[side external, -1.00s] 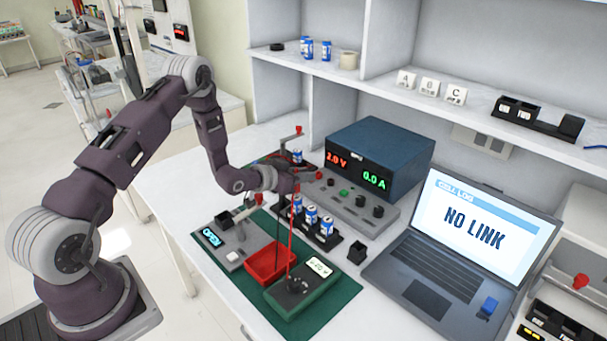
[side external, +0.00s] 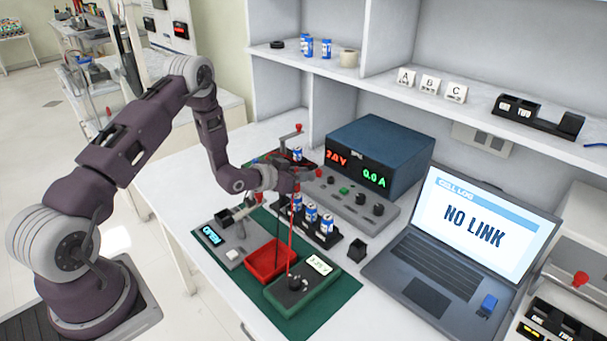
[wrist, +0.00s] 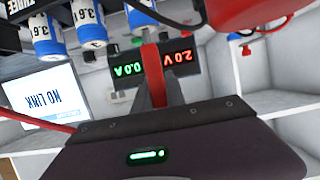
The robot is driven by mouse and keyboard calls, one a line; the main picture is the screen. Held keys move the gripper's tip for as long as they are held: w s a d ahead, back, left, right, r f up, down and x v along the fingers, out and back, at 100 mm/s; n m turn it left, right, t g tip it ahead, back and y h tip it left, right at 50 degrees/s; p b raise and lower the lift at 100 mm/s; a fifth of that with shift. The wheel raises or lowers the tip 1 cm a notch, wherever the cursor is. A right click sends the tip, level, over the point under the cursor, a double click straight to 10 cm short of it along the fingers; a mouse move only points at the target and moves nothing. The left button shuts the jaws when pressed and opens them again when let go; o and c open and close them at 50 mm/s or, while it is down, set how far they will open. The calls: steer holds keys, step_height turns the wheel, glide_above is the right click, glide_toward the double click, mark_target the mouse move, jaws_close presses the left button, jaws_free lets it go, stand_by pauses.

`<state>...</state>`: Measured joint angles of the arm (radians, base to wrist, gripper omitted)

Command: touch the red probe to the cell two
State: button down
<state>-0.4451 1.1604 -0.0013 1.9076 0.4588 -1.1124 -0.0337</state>
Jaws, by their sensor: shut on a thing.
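Three blue-and-white cells stand upright in a black rack. In the side view the middle cell (side external: 311,214) is between a far and a near one. The wrist view shows the cells upside down along the top, with the middle cell (wrist: 88,25) beside one near a partly visible "THREE" label (wrist: 20,8). My gripper (side external: 292,182) is above the far end of the rack. In the wrist view my gripper (wrist: 158,88) is shut on the red probe (wrist: 153,72). The probe's tip is hard to make out, and I cannot tell whether it touches a cell.
A meter (side external: 303,290) with a lit display and a red tray (side external: 268,262) sit on the green mat (side external: 338,290). The red lead (side external: 290,235) rises from the meter to my gripper. A blue power supply (side external: 385,145) stands behind the rack; a laptop (side external: 420,285) is at right.

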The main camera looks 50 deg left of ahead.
step_height(320, 180, up, 6)
stand_by(0.8)
